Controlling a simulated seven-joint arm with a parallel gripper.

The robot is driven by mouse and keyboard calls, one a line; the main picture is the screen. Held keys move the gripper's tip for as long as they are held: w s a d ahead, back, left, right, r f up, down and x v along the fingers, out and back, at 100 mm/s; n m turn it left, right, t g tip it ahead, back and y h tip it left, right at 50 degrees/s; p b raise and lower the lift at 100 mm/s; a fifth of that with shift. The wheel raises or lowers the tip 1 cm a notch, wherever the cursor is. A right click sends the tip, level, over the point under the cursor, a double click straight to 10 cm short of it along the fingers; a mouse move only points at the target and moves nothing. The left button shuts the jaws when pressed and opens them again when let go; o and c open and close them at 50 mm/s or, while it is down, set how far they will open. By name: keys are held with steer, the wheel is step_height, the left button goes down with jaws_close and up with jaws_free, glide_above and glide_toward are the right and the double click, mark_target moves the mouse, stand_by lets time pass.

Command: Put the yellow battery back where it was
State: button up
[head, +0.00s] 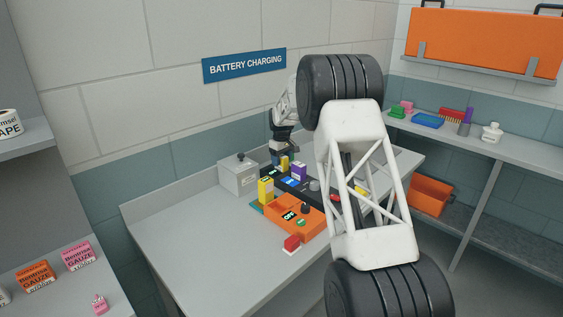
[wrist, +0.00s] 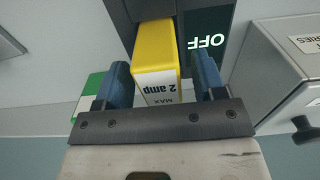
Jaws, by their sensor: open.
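In the wrist view a yellow battery (wrist: 155,60) labelled "2 amp MAX" has its far end at a dark housing (wrist: 125,15); whether it is fully seated cannot be told. My gripper (wrist: 165,85) is open, with one blue finger on each side of the battery. In the head view my gripper (head: 281,152) is at the back of the table, over a small yellow battery (head: 284,163) by a dark charger (head: 290,183). Another yellow block (head: 266,191) with a pale label stands at the left of an orange unit (head: 290,218).
A purple block (head: 299,172) stands close to the gripper. A grey box (head: 238,175) is to the left; it also shows in the wrist view (wrist: 285,65). A red block (head: 291,244) lies in front. The table's left part (head: 190,235) is clear.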

step_height(320, 180, up, 11)
steer(key=shift+r, duration=0.1)
stand_by(0.4)
stand_by(0.8)
steer(key=s+d+r+m, duration=0.2)
steer(key=s+d+r, duration=0.3)
steer(key=s, duration=0.7)
steer(key=s+d+r+m+t, duration=0.1)
steer(key=s+d+r, duration=0.3)
steer(key=s+r, duration=0.55)
steer(key=s+d+r+m, duration=0.2)
steer(key=s+d+r, duration=0.2)
steer(key=s, duration=1)
steer(key=s+d+f+m, duration=0.1)
steer(key=s+d+f, duration=0.1)
steer(key=s, duration=1.1)
steer(key=s+d+f+m+t, duration=0.1)
steer(key=s+f, duration=0.3)
steer(key=s, duration=0.9)
steer(key=s+d+f+m, duration=0.2)
steer(key=s+d+f, duration=0.1)
steer(key=s, duration=1.1)
steer(key=shift+f+t, duration=0.3)
steer(key=shift+f, duration=0.3)
